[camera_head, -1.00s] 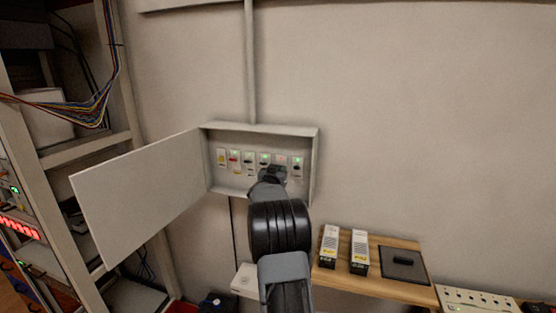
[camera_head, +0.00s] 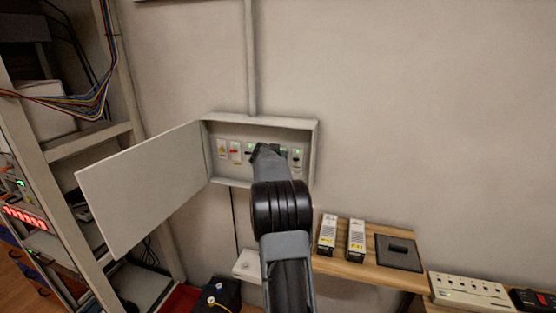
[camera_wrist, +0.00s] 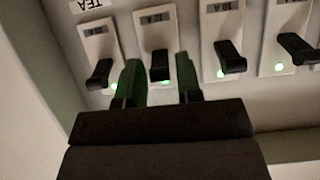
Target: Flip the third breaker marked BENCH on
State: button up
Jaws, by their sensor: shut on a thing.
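In the wrist view, which looks upside down, the green-tinted jaws (camera_wrist: 159,85) stand either side of one black breaker lever (camera_wrist: 160,66), second from the panel's side wall. A green light shows at that breaker. Neighbouring levers (camera_wrist: 100,73) and (camera_wrist: 230,57) stand apart from the jaws, also with green lights.
The panel door (camera_head: 145,190) hangs open to the left. An equipment rack (camera_head: 62,200) stands at far left. A wooden shelf (camera_head: 345,270) below right holds two boxed modules and a dark tray (camera_head: 399,262). The wall to the right is bare.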

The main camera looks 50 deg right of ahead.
jog(key=shift+r, duration=0.1)
dwell(0.4)
jog(key=o, duration=0.9)
jog(key=v, duration=1.3)
jog(key=shift+a+r+b, duration=0.2)
jog(key=shift+r+b, duration=0.15)
